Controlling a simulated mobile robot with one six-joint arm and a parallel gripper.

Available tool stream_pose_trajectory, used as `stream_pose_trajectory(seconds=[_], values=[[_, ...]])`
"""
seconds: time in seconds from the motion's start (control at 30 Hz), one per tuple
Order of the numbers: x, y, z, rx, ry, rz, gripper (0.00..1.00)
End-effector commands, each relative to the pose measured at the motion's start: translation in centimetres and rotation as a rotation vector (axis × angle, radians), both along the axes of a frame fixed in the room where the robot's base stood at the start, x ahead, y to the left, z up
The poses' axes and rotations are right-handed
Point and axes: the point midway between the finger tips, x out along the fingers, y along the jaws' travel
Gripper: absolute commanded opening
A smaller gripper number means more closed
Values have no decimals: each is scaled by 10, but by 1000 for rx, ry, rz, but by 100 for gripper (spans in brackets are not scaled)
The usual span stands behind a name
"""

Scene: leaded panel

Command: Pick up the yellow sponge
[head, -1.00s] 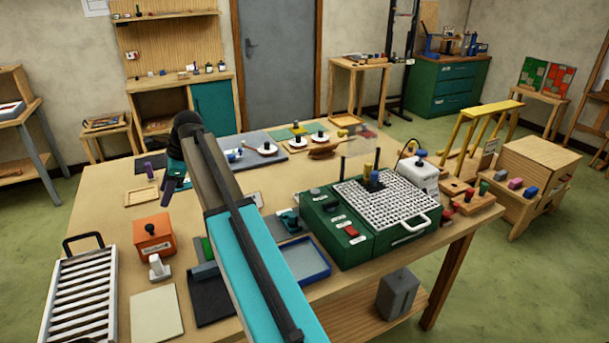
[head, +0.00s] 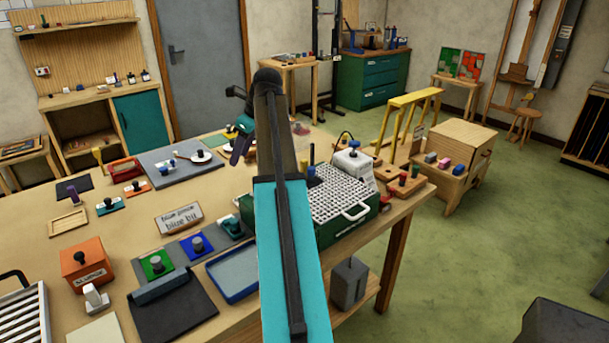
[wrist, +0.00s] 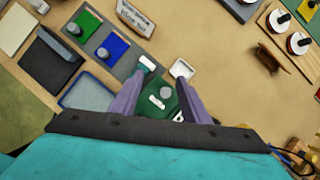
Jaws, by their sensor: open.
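I cannot make out a yellow sponge in either view; it may be hidden behind my arm or among the objects on the bench. My gripper (head: 241,148) hangs over the far part of the wooden bench (head: 140,240), partly hidden by my arm. In the wrist view its two purple fingers (wrist: 164,82) are apart with nothing held between them. Below and between them are a green box surface with a grey knob (wrist: 166,93) and a small white square piece (wrist: 181,68).
A green box with a white grid top (head: 340,198) and a white container (head: 352,165) stand right of my arm. A blue tray (head: 233,273), an orange box (head: 87,263) and a black folder (head: 175,308) lie left. A yellow-topped rack (head: 411,98) stands beyond the bench.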

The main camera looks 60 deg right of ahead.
Motion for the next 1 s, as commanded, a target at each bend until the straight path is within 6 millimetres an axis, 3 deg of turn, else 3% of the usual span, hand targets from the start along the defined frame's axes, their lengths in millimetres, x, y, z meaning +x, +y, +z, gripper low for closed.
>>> stream_pose_trajectory(seconds=[0.03,0.3,0.5,0.67,1.0], values=[[-16,-21,3,3,6,-54,42],[-93,-122,12,13,32,-349,42],[-137,-176,14,11,44,-510,42],[-151,-191,15,8,47,-562,42],[-151,-191,15,9,47,-563,42]])
